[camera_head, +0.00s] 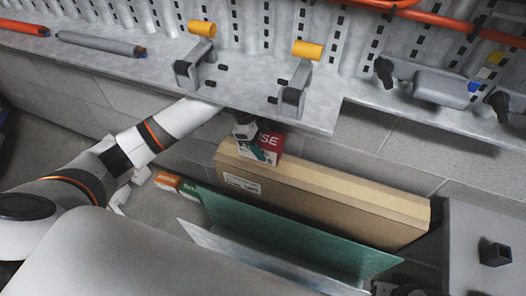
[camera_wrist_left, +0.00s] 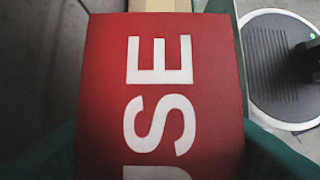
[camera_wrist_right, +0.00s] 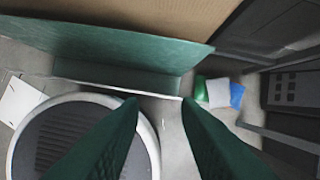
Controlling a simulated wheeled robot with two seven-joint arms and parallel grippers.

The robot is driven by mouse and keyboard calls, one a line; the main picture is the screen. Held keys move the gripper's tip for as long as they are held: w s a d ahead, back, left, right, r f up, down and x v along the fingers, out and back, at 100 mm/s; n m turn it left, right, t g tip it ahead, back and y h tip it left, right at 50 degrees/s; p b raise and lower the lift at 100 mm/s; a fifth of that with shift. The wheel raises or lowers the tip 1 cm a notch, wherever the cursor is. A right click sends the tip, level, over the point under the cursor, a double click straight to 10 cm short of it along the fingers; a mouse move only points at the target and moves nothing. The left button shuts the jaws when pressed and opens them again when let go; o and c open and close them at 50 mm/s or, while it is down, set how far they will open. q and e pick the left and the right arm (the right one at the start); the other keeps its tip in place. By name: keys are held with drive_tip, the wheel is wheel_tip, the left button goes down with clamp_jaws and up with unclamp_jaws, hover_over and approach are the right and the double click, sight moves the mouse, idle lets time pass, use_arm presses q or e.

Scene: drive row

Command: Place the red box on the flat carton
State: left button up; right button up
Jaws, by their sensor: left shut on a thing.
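The red box (camera_head: 268,144), with white lettering, is at the left end of the long brown carton (camera_head: 330,194). Its lower part looks green and white in the head view. I cannot tell whether it touches the carton. My left gripper (camera_head: 248,133) is shut on the red box, partly under the grey shelf edge. In the left wrist view the red box (camera_wrist_left: 160,90) fills the middle between the green fingers, and a strip of carton shows beyond it. My right gripper (camera_wrist_right: 160,108) is open and empty in the right wrist view; it is hidden in the head view.
A grey shelf (camera_head: 240,90) with clamps overhangs the box. A green folded panel (camera_head: 290,232) stands in front of the carton. An orange box (camera_head: 166,182) lies left of the panel. A green, white and blue item (camera_wrist_right: 218,93) lies on the floor in the right wrist view.

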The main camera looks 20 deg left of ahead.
use_arm(q)
drive_tip(key=shift+f, duration=0.35)
drive_tip(key=shift+f+b, duration=0.55)
drive_tip(key=shift+f, duration=0.85)
use_arm(e)
drive_tip(key=shift+s+r, duration=0.3)
drive_tip(key=shift+r, duration=0.15)
use_arm(q)
drive_tip(key=shift+f, duration=0.15)
drive_tip(key=o, duration=1.1)
